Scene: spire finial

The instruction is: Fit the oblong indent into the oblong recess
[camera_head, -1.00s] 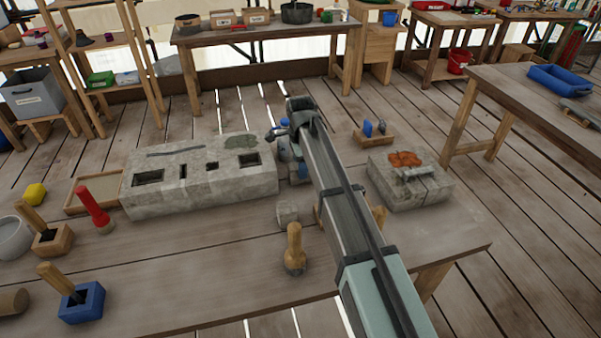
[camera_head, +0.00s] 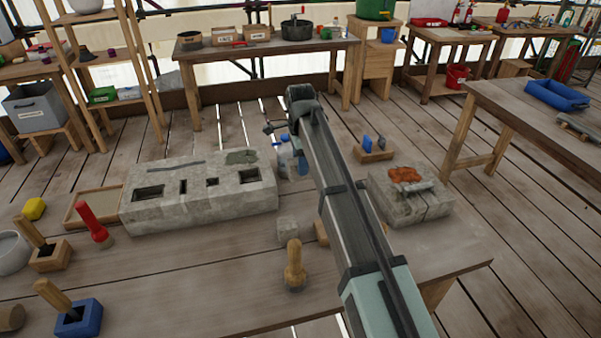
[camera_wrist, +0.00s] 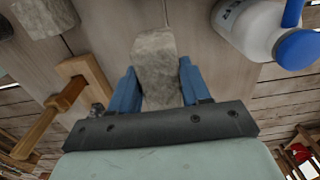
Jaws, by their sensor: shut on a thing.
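My gripper (camera_wrist: 157,68) has blue fingers in the wrist view, shut on both sides of a rough grey stone piece (camera_wrist: 155,52). The piece's far end sticks out past the fingertips, and I cannot make out the indent's shape. A long grey stone block (camera_head: 200,206) lies on the bench at left centre. Its top has several dark openings of different sizes: a large rectangle at left, a narrow slot, a small one and another rectangle at right. The held piece is apart from the block.
Another stone block (camera_head: 408,202) is right of my arm. A red-handled tool (camera_head: 92,224) stands at left.

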